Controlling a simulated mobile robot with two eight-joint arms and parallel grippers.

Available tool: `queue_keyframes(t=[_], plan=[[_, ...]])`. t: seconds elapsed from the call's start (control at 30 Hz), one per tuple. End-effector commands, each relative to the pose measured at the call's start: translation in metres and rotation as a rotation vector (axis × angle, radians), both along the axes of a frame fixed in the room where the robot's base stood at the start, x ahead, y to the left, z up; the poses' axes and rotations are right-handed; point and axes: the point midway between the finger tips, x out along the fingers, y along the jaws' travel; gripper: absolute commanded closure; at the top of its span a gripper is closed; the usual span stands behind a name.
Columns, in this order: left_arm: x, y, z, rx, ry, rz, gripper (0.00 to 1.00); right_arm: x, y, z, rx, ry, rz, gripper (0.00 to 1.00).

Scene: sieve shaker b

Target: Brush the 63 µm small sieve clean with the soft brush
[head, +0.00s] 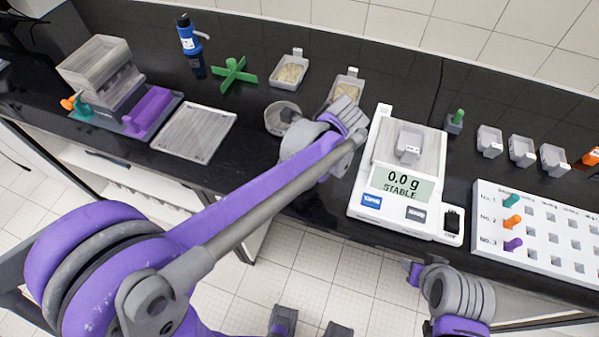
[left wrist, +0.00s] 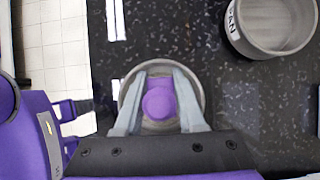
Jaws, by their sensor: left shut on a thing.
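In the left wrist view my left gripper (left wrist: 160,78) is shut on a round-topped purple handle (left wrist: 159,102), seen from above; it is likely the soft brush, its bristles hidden. A round grey rim (left wrist: 203,90), likely the small sieve, shows around and below the handle. Its label and mesh cannot be read, and I cannot tell whether the bristles touch it. In the head view my left forearm and wrist hide this spot, left of the balance. My right gripper (head: 413,272) is low in front of the counter, apart from everything; its jaws are unclear.
A round container marked PAN (left wrist: 270,28) stands close by; it also shows in the head view (head: 282,119). The balance (head: 405,175) reads 0.0 g with a small tray on it. A white peg board (head: 535,225) is at right. An empty grey tray (head: 193,135) lies left.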

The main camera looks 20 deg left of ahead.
Motion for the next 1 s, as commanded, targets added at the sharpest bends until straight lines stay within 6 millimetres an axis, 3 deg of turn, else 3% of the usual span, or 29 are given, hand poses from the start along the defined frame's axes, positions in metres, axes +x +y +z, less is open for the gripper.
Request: queue_keyframes(t=[0.63,1.0], plan=[[-0.004,-0.035,0.000,0.000,0.001,-0.002,1.00,-0.001,0.000,-0.003,0.000,0.001,0.000,0.50],[-0.004,-0.035,0.001,0.000,0.000,0.000,1.00,-0.001,0.000,-0.002,0.000,0.001,0.000,0.50]])
